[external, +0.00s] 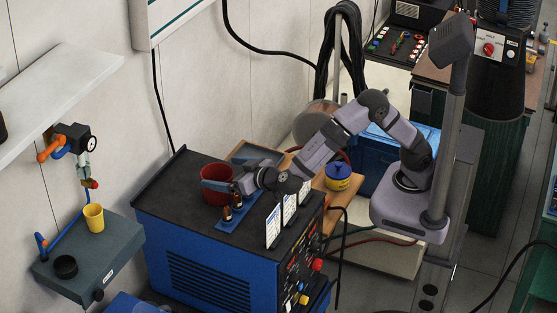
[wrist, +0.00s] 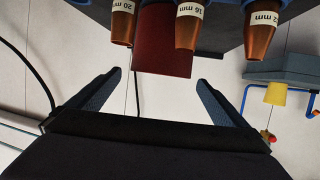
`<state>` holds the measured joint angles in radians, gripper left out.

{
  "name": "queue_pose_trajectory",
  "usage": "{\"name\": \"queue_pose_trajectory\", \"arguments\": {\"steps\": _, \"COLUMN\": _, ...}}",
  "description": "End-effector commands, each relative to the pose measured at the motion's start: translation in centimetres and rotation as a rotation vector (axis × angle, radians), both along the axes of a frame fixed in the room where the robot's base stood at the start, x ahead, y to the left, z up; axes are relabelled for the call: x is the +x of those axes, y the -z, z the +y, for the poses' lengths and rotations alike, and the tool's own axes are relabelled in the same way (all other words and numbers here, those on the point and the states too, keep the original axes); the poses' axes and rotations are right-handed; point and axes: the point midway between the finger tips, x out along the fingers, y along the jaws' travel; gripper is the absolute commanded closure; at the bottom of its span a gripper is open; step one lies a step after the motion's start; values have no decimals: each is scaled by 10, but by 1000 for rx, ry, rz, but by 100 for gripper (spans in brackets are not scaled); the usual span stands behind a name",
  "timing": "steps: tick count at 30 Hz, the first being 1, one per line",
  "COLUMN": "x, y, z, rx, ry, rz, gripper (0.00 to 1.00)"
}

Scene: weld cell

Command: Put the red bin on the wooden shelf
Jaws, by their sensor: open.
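The red bin (external: 214,184) stands on the dark top of the blue welding machine, near its back. My gripper (external: 222,186) is low at the bin's right side, partly in front of it. In the wrist view the fingers (wrist: 159,78) are apart with nothing clearly held between them. The red bin (wrist: 165,45) shows past the fingertips, partly hidden by copper nozzles; I cannot tell whether the fingers touch it.
Copper nozzles (wrist: 187,28) stand on a blue holder (external: 232,222) close to the gripper. White cards (external: 273,228) stand upright along the machine's right side. A grey wall ledge (external: 100,255) at left holds a yellow cup (external: 94,217). A grey-blue tray (external: 250,152) lies behind.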

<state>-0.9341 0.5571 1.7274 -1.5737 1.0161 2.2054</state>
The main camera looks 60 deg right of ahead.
Motion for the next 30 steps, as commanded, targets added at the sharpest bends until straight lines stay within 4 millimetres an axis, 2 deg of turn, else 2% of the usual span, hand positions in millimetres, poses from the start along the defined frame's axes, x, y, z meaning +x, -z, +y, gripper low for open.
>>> {"name": "queue_pose_trajectory", "arguments": {"steps": 2, "x": 0, "y": 11, "z": -1, "rx": -3, "ry": 0, "rz": 3, "gripper": 2}}
{"name": "queue_pose_trajectory", "arguments": {"steps": 7, "x": 19, "y": 15, "z": -4, "rx": 1, "ry": 1, "rz": 0, "gripper": 2}}
{"name": "queue_pose_trajectory", "arguments": {"steps": 17, "x": 26, "y": 18, "z": -5, "rx": 1, "ry": 0, "rz": 1, "gripper": 2}}
{"name": "queue_pose_trajectory", "arguments": {"steps": 30, "x": 66, "y": 32, "z": -14, "rx": 0, "ry": 1, "rz": 0, "gripper": 2}}
